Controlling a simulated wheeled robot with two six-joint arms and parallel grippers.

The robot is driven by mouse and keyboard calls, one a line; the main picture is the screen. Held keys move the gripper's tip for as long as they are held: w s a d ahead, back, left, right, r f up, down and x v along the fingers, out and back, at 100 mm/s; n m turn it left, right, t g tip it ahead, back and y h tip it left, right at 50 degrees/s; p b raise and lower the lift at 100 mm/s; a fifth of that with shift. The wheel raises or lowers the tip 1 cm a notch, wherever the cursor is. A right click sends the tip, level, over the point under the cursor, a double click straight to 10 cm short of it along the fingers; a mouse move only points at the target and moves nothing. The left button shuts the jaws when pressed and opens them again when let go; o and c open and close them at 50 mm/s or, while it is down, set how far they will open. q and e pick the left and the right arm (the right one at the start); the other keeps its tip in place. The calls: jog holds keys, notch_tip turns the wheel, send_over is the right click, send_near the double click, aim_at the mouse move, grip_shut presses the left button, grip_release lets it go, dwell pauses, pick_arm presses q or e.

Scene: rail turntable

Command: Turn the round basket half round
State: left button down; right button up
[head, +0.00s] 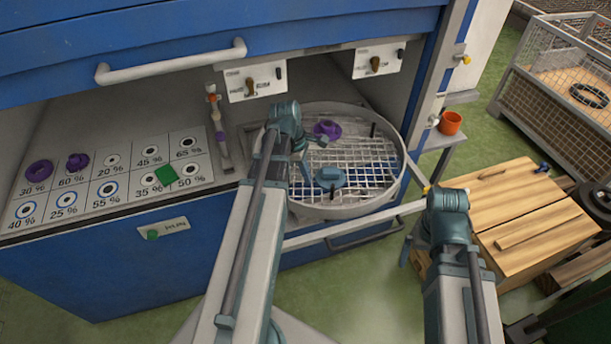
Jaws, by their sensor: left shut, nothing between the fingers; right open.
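The round basket (345,211) has a pale rim and a wire mesh floor and sits in the open bay of the blue cabinet. A purple piece (327,129) lies toward its back and a blue piece (331,178) nearer the middle. My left gripper (303,165) is shut and empty over the left part of the basket; its arm hides part of the left rim. I cannot tell whether it touches the basket. My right gripper (408,248) is open, low in front of the cabinet and right of the basket, partly hidden by its wrist.
A pale rail (350,226) runs across the front of the basket. A percentage board (110,180) with purple rings and a green square lies left. An orange cup (450,122) stands on a small shelf at right. A wooden box (530,215) and wire crate (560,95) stand further right.

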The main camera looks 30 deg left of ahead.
pick_arm(q)
jog(key=b+x, duration=0.4)
jog(key=x, duration=0.1)
jog(key=shift+f, duration=0.3)
jog(key=shift+w+d+r, duration=0.2)
jog(key=shift+d, duration=0.4)
jog(key=shift+w+d+r, duration=0.2)
jog(key=shift+d, duration=0.4)
jog(key=shift+w+d, duration=0.25)
jog(key=shift+d, duration=0.5)
jog(key=shift+d, duration=0.15)
jog(key=w+d+n, duration=0.1)
jog(key=d, duration=0.1)
jog(key=w+d+n, duration=0.2)
jog(key=d, duration=0.1)
jog(key=shift+w+d+t, duration=0.35)
jog(key=shift+t, duration=0.05)
jog(key=shift+s+a, duration=0.1)
